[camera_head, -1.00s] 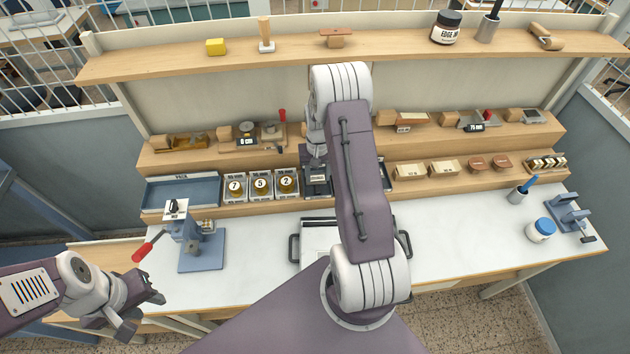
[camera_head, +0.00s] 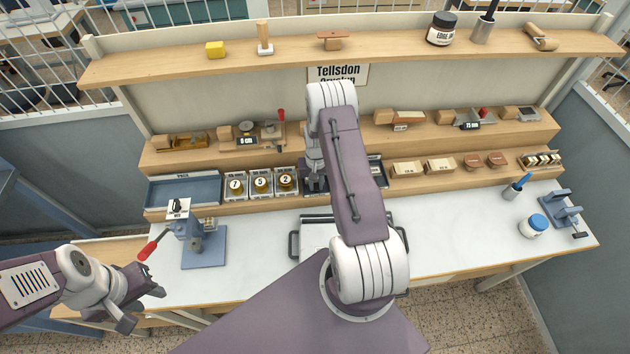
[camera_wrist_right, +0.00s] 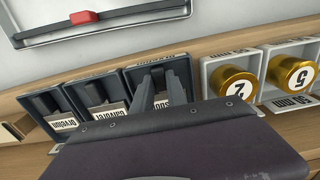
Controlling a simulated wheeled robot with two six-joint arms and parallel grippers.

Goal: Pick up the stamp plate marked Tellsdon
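Three dark bins stand in a row in the right wrist view, each with a dark block and a white label. The two left labels look like Orvelun (camera_wrist_right: 66,124) and Calvoret (camera_wrist_right: 109,114). The third label, partly covered, ends in "sdon"; its bin (camera_wrist_right: 181,68) holds the grey fingers of my right gripper (camera_wrist_right: 156,92). The plate there is mostly hidden, and I cannot tell whether the fingers grip it. In the head view my right gripper (camera_head: 315,184) is down at the bin row, partly behind my arm. My left gripper (camera_head: 146,298) is open and empty, left of the table.
Gold weights (camera_head: 261,183) in white boxes sit directly left of my right gripper. A blue tray (camera_head: 184,190) lies further left. A blue press with a red handle (camera_head: 200,240) stands at the table's left. A sign (camera_head: 338,74) reading Tellsdon hangs behind. The white tabletop (camera_head: 460,235) is largely clear.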

